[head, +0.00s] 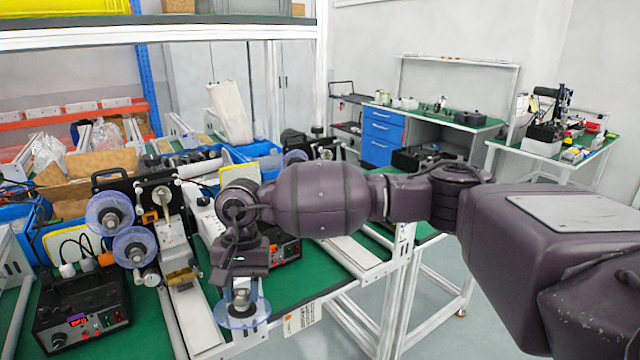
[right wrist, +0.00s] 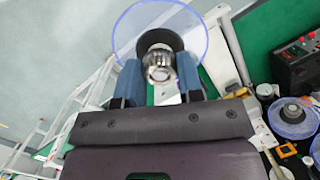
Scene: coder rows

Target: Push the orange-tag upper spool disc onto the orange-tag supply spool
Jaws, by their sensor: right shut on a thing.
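My right gripper (head: 241,288) points down and is shut on the metal hub of a clear blue-tinted disc (head: 238,318), the upper spool disc. In the right wrist view the two blue fingers of the right gripper (right wrist: 160,80) clasp that hub, with the clear disc (right wrist: 135,30) spread beyond them. The coder at left carries an upper spool (head: 110,212) and a lower spool (head: 135,247), both with clear blue discs. A small orange tag (head: 150,217) sits near them; I cannot tell which spool it marks. The held disc is apart from both spools. My left gripper is out of view.
Another control box (head: 285,250) is partly hidden behind my right arm. A white frame rail (head: 345,258) runs beside the bench edge. Open floor lies to the right.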

